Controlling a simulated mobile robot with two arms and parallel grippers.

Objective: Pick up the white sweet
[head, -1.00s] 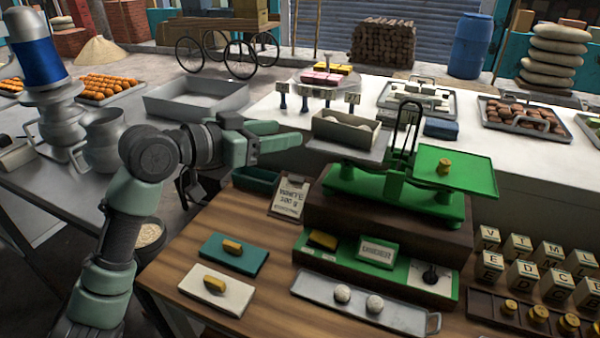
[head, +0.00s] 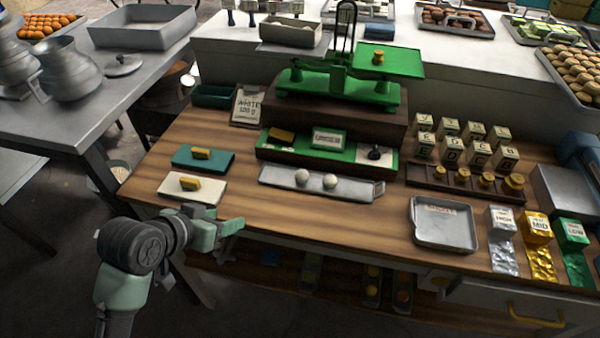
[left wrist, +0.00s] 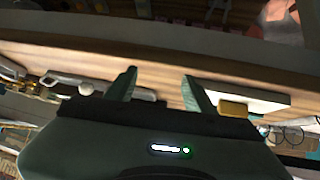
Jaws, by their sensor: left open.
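More pale sweets (head: 291,27) sit in the scale's left pan. My left gripper (head: 232,226) is open and empty at the table's front left edge, below and left of the tray and apart from the sweets. Its two fingers (left wrist: 160,88) show spread in the left wrist view, with nothing clearly between them. My right gripper is not in view.
A white slab (head: 193,192) and a teal slab (head: 204,160), each with a yellow block, lie left of the tray. A grey tray (head: 443,226) and lettered cubes (head: 465,140) stand to the right. Bare wood (head: 330,222) lies in front of the sweets.

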